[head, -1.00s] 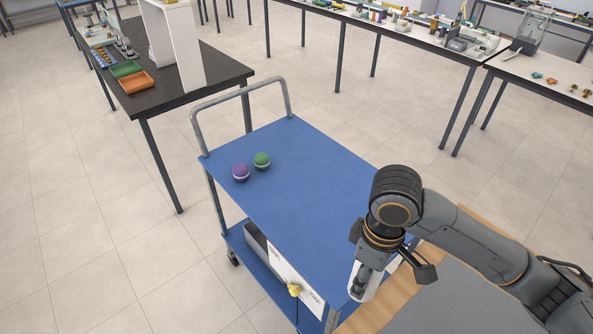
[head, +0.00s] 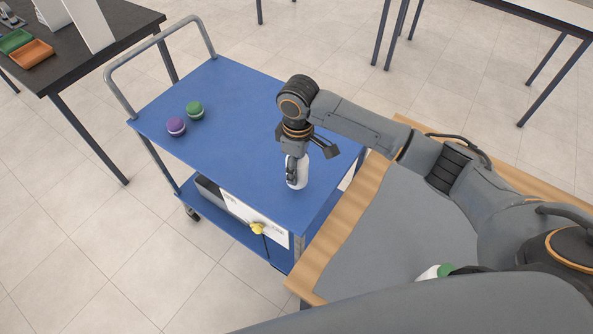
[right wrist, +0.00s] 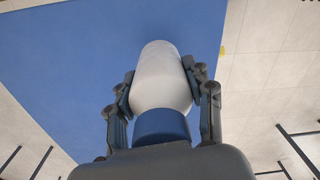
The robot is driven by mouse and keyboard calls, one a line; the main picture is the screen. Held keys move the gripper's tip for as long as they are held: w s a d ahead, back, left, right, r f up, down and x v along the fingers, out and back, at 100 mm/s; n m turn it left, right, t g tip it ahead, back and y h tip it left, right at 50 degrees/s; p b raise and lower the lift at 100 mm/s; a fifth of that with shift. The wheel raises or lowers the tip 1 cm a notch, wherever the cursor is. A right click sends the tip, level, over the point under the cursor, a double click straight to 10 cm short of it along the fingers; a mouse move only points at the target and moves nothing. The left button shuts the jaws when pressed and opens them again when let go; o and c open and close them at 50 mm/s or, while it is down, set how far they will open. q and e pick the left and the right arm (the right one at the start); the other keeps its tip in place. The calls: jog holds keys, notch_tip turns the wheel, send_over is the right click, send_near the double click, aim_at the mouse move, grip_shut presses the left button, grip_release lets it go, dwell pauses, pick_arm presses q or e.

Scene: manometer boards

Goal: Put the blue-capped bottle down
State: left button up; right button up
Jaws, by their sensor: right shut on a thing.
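My right gripper (head: 294,172) points down over the blue trolley top and is shut on the white bottle (head: 300,174). In the right wrist view my gripper's fingers (right wrist: 161,88) clasp both sides of the white bottle body (right wrist: 160,72), with its blue cap (right wrist: 161,127) close to the palm. The bottle looks upright, near the trolley's front edge. I cannot tell whether its base touches the blue trolley top (head: 238,150); the trolley top also fills much of the right wrist view (right wrist: 75,60). My left gripper does not show.
A purple ball (head: 176,126) and a green ball (head: 195,110) sit at the trolley's left. A wooden-edged table (head: 340,240) adjoins it, with a green-capped white bottle (head: 434,272) partly hidden by my body. A dark table (head: 120,35) stands back left. The trolley's middle is clear.

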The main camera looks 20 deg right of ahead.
jog(key=shift+w+f, duration=0.25)
jog(key=shift+f, duration=0.05)
notch_tip(320, 180, down, 2)
jog(key=shift+f+p, duration=0.1)
jog(key=shift+p, duration=0.3)
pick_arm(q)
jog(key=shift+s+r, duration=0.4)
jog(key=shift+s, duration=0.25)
pick_arm(e)
jog(key=shift+f, duration=0.5)
jog(key=o, duration=1.4)
jog(key=shift+f, duration=0.15)
jog(key=shift+c, duration=0.2)
jog(key=shift+o, duration=0.2)
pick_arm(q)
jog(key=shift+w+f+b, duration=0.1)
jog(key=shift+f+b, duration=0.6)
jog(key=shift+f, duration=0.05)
pick_arm(e)
notch_tip(320, 180, up, 12)
jog(key=shift+w+r, duration=0.1)
jog(key=shift+r, duration=0.1)
